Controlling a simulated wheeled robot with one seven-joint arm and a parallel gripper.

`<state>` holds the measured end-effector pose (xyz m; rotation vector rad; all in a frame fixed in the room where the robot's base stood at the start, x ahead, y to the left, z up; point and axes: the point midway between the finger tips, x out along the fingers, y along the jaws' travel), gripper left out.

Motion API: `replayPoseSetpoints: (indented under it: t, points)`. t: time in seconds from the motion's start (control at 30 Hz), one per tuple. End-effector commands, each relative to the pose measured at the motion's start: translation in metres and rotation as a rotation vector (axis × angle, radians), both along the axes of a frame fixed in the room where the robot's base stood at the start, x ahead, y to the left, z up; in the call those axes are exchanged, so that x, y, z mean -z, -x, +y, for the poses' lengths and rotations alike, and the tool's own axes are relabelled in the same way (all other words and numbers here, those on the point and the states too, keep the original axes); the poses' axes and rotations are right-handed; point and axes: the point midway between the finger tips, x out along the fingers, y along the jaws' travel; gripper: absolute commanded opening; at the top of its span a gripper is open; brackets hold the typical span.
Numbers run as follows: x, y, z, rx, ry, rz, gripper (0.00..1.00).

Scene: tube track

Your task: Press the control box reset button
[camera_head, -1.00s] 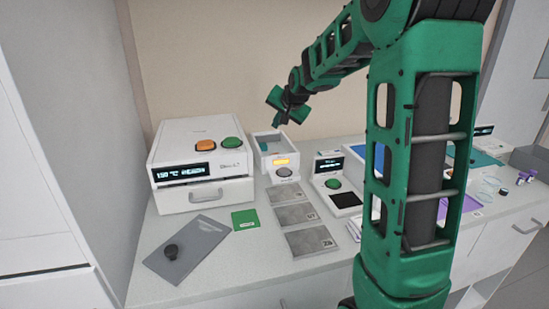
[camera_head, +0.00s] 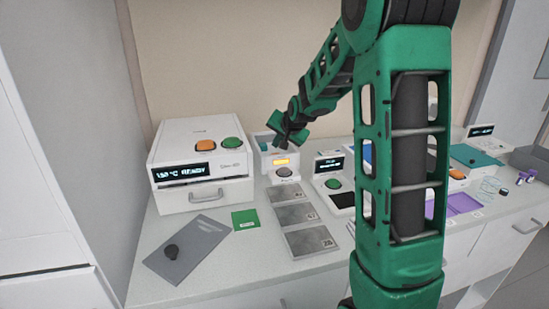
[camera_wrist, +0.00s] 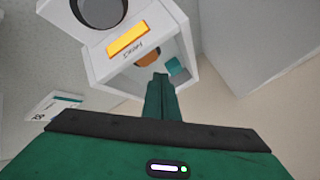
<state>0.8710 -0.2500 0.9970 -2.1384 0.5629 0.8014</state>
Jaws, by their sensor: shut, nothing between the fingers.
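A white box (camera_head: 285,174) with a lit orange display and a round grey button stands at the back of the counter. In the wrist view the display (camera_wrist: 128,40) shows upside down, and the grey button (camera_wrist: 98,8) is cut by the top edge. Behind the display is an open bin (camera_wrist: 182,50) holding something orange and something teal. My gripper (camera_head: 283,142) is shut and empty over this bin. In the wrist view its fingertips (camera_wrist: 160,77) overlap the bin opening; I cannot tell whether they touch anything. No reset label is readable.
A large white machine (camera_head: 200,165) with orange and green buttons stands left. A small device (camera_head: 333,183) with a green button stands right. Grey mats (camera_head: 293,214), a green card (camera_head: 245,219) and a grey plate with a black knob (camera_head: 188,248) lie in front.

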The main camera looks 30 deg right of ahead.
Motion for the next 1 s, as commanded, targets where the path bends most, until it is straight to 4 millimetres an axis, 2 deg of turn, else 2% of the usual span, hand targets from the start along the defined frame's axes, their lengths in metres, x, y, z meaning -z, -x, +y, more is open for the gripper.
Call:
replayPoseSetpoints:
  t: [0.27, 1.0]
  points:
    - [0.0136, 0.0002, 0.0000, 0.000, 0.000, 0.000, 0.00]
    - [0.0138, 0.0002, -0.0001, 0.000, 0.000, 0.000, 0.00]
